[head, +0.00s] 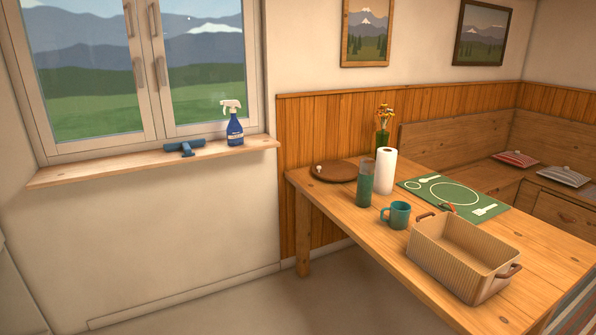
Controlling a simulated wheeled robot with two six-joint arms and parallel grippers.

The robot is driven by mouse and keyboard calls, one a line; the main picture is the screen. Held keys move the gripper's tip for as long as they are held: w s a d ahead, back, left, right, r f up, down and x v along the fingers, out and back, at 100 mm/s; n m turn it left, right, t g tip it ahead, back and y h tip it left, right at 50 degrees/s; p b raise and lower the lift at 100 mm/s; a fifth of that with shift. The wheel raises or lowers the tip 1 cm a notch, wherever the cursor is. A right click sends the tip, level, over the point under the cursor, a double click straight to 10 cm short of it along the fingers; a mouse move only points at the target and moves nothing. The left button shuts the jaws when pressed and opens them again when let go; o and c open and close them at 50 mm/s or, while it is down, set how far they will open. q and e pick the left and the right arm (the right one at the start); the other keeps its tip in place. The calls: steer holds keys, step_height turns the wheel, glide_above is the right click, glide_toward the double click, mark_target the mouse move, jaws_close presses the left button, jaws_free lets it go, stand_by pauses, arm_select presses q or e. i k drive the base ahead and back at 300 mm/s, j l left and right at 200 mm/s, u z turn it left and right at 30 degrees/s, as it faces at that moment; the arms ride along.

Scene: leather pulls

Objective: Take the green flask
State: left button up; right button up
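In the head view a green flask (364,184), tall and cylindrical, stands upright on the wooden table (330,192). It is close to the table's left edge. A white paper roll (384,171) stands just right of it, and a teal mug (397,215) is in front and to its right. Neither of my grippers is in view.
A beige ribbed basket (462,256) with handles takes up the table's front. A green placemat (455,195), a round wooden board (336,171) and a flower vase (383,135) are farther back. A spray bottle (234,127) stands on the window sill (110,168). The floor left of the table is clear.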

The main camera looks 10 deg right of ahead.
mark_target(364, 187)
steer(key=i+z, duration=0.1)
steer(key=i, duration=0.35)
steer(key=i+j+z, duration=0.15)
steer(key=i, duration=0.3)
steer(key=i+j+z, duration=0.1)
steer(key=i, duration=0.3)
steer(key=i+j+z, duration=0.15)
steer(key=i, duration=0.3)
